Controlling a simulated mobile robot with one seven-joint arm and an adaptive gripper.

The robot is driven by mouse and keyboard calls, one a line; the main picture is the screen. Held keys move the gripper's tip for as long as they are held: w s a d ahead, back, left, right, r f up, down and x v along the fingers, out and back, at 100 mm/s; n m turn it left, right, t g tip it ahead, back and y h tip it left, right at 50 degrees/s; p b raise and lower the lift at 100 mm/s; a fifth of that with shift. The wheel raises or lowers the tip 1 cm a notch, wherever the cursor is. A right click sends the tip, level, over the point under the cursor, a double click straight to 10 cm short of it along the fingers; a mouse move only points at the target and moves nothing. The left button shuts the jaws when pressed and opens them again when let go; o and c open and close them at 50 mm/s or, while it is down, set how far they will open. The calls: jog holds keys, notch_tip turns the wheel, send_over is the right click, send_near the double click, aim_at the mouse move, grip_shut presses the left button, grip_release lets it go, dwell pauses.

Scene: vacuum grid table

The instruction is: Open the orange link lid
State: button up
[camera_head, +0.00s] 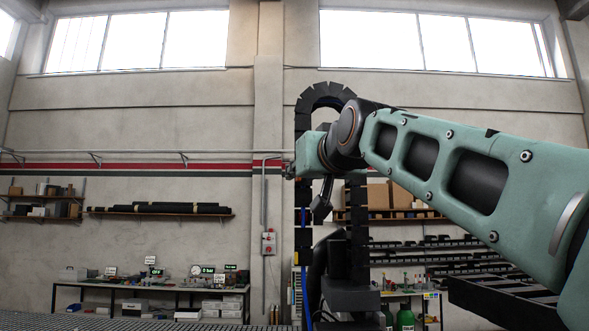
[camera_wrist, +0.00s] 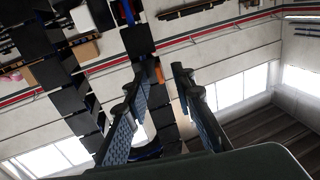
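A small orange piece (camera_wrist: 159,73), which looks like the orange link lid, shows in the wrist view beyond and between my fingertips. It sits beside dark chain-like links, and its shape is too small to make out. My gripper (camera_wrist: 158,78) is open, with its two ribbed fingers apart and nothing visibly held between them. I cannot tell the exact gap from the fingertips to the orange piece. In the head view a black segmented chain (camera_head: 326,90) arches over my wrist and hangs down on both sides. I cannot make out the orange lid clearly there.
A long workbench (camera_head: 150,288) with small items stands along the back wall at the left. Wall shelves (camera_head: 160,211) hold dark bars. A rack (camera_head: 430,262) with dark parts stands behind my arm at the right. Green bottles (camera_head: 405,319) stand low beside the chain.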

jog(key=shift+w, duration=0.25)
grip_shut()
